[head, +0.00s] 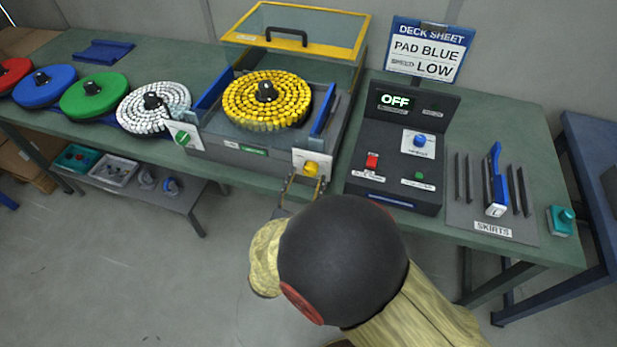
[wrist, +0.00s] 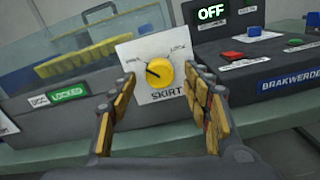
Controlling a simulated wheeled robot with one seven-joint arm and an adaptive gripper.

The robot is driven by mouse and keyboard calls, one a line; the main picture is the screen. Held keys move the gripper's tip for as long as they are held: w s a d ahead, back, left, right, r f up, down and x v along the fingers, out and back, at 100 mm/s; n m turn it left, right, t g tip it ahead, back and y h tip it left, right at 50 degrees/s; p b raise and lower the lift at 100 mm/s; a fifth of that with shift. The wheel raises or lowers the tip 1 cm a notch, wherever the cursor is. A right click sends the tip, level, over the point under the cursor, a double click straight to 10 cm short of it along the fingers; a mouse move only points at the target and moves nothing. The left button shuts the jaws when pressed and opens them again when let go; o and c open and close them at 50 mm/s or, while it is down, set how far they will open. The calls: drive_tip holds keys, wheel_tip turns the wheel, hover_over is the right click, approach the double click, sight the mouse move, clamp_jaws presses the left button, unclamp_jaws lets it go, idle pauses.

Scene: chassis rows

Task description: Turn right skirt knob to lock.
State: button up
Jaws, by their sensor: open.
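The right skirt knob (wrist: 159,73) is yellow and round, on a white plate marked SKIRT (wrist: 160,98) with a lock label at its upper right. Its dark pointer mark aims to the upper left, away from the lock label. In the head view the knob (head: 311,169) sits at the front right corner of the machine. My gripper (wrist: 163,95) is open, its yellow-padded fingers to the left and right of the knob, with nothing held. In the head view the fingers (head: 303,187) are just in front of the knob; contact cannot be told.
A green LOCKED label (wrist: 68,93) is on the machine front. The yellow pad (head: 267,100) lies inside under the raised yellow-framed lid (head: 297,32). A control box (head: 404,146) reading OFF stands close on the right. The skirt rack (head: 490,205) is farther right.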

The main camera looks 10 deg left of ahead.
drive_tip(key=shift+w+d, duration=0.1)
drive_tip(key=shift+w, duration=1.05)
drive_tip(key=shift+c, duration=1.1)
drive_tip(key=c, duration=0.9)
